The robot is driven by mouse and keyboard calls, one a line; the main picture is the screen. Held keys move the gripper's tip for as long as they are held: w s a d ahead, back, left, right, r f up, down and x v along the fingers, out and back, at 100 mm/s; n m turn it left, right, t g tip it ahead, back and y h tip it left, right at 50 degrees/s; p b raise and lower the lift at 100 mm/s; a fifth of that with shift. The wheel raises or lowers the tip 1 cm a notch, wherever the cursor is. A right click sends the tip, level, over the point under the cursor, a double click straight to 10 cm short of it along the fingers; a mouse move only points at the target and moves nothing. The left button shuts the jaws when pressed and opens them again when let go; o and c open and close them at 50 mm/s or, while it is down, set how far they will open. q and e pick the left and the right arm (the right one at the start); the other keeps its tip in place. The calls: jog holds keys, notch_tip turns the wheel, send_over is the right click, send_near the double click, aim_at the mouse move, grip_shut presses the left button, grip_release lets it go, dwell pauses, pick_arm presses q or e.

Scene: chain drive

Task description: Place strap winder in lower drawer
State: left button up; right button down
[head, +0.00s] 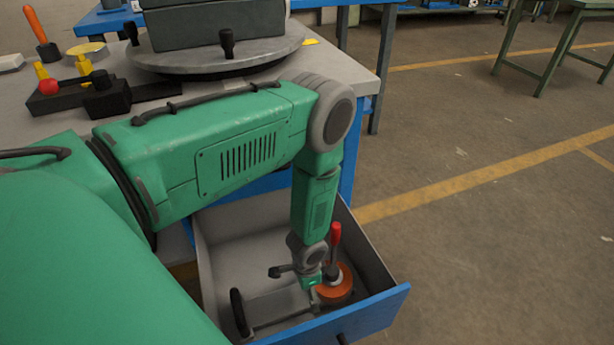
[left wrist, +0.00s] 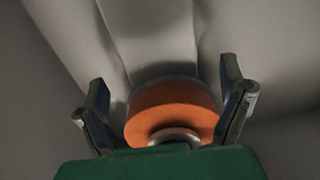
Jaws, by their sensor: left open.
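The strap winder (head: 338,288), with an orange drum and an upright red handle, is inside the open lower drawer (head: 373,312), near its front right corner. My left gripper (head: 312,287) reaches down into the drawer beside the drum; the arm partly hides the winder. In the left wrist view, the open fingers of my left gripper (left wrist: 168,112) stand on either side of the orange drum (left wrist: 170,105), with gaps visible. A grey bar and black grips (head: 240,312) lie left of the drum; I cannot tell whether they belong to the winder. My right gripper is out of view.
The workbench top (head: 345,75) carries a round turntable (head: 215,55) with a grey block, and a black rack (head: 85,98) with coloured knobs. The drawer's back left floor is bare. Open floor (head: 490,230) lies to the right.

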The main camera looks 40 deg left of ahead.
pick_arm(q)
notch_tip(320, 180, up, 9)
jog(key=p, duration=0.2)
jog(key=shift+f, duration=0.15)
dwell(0.3)
